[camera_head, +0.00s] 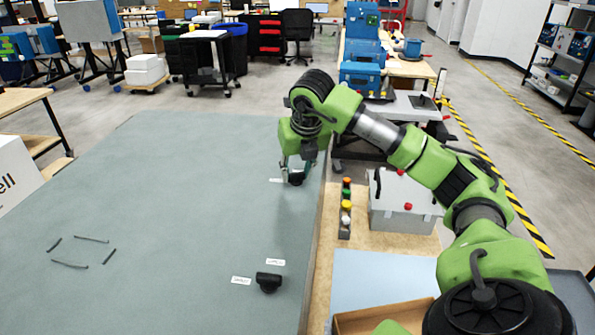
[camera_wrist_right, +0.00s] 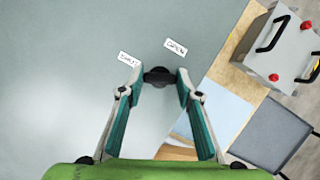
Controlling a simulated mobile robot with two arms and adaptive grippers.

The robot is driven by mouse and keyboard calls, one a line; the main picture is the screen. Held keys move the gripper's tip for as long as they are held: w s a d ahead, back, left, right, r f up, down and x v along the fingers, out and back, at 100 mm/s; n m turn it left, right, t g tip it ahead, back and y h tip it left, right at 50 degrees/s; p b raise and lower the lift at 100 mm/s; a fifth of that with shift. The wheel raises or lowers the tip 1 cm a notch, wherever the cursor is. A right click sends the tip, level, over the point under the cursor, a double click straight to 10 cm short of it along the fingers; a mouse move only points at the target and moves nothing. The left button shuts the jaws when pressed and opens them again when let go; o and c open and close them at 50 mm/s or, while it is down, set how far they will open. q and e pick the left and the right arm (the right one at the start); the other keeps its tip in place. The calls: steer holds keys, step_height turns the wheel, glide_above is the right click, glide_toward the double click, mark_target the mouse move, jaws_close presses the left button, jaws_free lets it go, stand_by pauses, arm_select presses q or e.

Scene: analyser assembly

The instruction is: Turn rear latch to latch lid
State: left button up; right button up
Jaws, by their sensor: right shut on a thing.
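The large grey-green lid (camera_head: 180,205) fills the left and middle of the head view. The rear latch (camera_head: 296,180) is a black knob near its right edge. My right gripper (camera_head: 295,171) points down over it, its fingers on either side. In the right wrist view, the latch (camera_wrist_right: 158,77) lies between the two fingertips of the right gripper (camera_wrist_right: 155,82), which is shut on it. White labels stand beside it, one apparently reading SHUT (camera_wrist_right: 128,60) and one OPEN (camera_wrist_right: 176,46). My left gripper is not in view.
A second black latch (camera_head: 268,282) with two labels sits nearer on the lid. Right of the lid are a strip of coloured buttons (camera_head: 346,205), a grey case (camera_head: 402,202) with black handles, and a cardboard box (camera_head: 375,318). The lid's left and middle are clear except for thin dark bars.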

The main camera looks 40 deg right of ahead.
steer(key=m, duration=0.2)
steer(key=m+g+h, duration=0.1)
steer(key=m, duration=0.2)
steer(key=shift+w+r+h, duration=0.1)
steer(key=shift+w+h, duration=0.05)
steer(key=shift+h, duration=0.15)
stand_by(0.4)
steer(key=o, duration=1.1)
steer(key=shift+o, duration=0.2)
steer(key=v, duration=1.2)
steer(key=shift+w, duration=0.2)
steer(key=shift+a, duration=0.1)
